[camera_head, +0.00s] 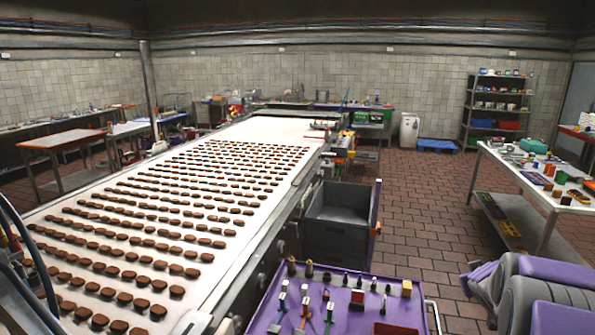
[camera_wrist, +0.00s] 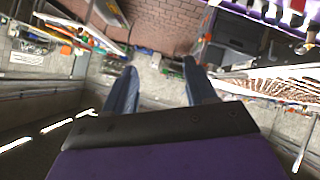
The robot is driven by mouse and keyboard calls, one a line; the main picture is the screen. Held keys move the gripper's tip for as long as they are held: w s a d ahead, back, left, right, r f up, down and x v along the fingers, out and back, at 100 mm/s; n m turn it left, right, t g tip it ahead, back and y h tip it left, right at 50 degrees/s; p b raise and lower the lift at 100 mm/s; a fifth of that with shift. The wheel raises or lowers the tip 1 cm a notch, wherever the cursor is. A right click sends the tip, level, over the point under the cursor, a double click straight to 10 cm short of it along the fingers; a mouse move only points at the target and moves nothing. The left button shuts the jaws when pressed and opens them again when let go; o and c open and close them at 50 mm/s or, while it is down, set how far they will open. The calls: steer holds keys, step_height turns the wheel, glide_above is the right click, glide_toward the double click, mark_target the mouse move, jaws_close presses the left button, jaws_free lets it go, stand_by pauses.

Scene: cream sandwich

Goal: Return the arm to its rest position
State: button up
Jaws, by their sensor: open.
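My arm shows as purple and grey links (camera_head: 535,290) at the lower right of the head view, with its end out of that frame. In the wrist view my gripper (camera_wrist: 158,88) has its two blue-grey fingers well apart. Nothing shows between the fingers except the far room, so it is open and empty. The wrist view is turned roughly upside down, with the brick-tiled floor (camera_wrist: 160,25) at its top.
A long white conveyor (camera_head: 275,130) carries many rows of brown biscuits (camera_head: 190,215). A purple tool table (camera_head: 355,315) stands in front, a grey bin (camera_head: 340,205) behind it. A cluttered table (camera_head: 510,165) and shelves (camera_head: 497,105) stand right. The tiled floor between is clear.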

steer(key=s+a+f+g+y, duration=0.1)
steer(key=s+a+g, duration=0.3)
steer(key=s+a, duration=0.6)
steer(key=s+a+g+y, duration=0.2)
steer(key=s+a+g, duration=0.2)
steer(key=s+a, duration=0.7)
steer(key=s+a+f+g+y, duration=0.1)
steer(key=s+a, duration=1)
steer(key=s, duration=1.2)
steer(key=g+y, duration=0.1)
steer(key=g, duration=0.1)
steer(key=shift+f+m+g, duration=0.3)
steer(key=shift+g, duration=0.1)
